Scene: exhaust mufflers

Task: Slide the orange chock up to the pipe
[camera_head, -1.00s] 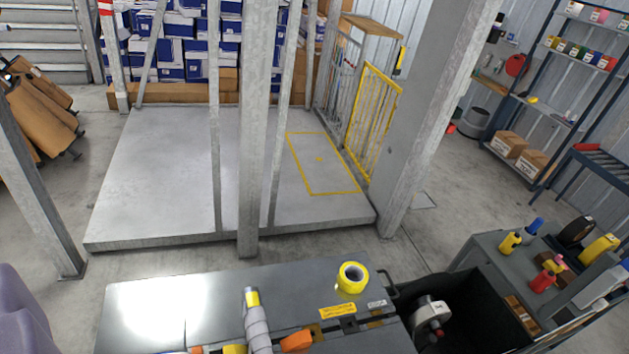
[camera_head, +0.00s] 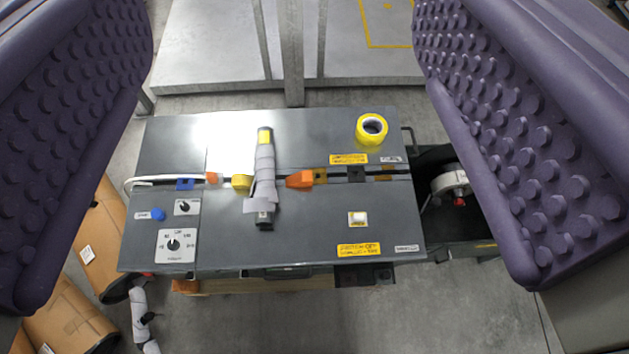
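The orange chock (camera_head: 300,180) sits on the dark slot that runs across the grey bench top, to the right of the pipe. The pipe (camera_head: 264,176) is wrapped in grey-white material with a yellow band near its far end, and lies across the slot. A small gap shows between the chock and the pipe. A yellow chock (camera_head: 241,182) sits on the pipe's left side, close to it. My gripper (camera_head: 285,150) is wide open and empty, its two purple studded pads at the left and right edges of the view, above the bench.
The bench (camera_head: 330,225) also carries a yellow tape roll (camera_head: 372,129), a white switch (camera_head: 357,219), a blue knob (camera_head: 158,214) and dials at the left. A black bin (camera_head: 462,225) stands at its right. Brown wrapped mufflers (camera_head: 75,305) lie lower left.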

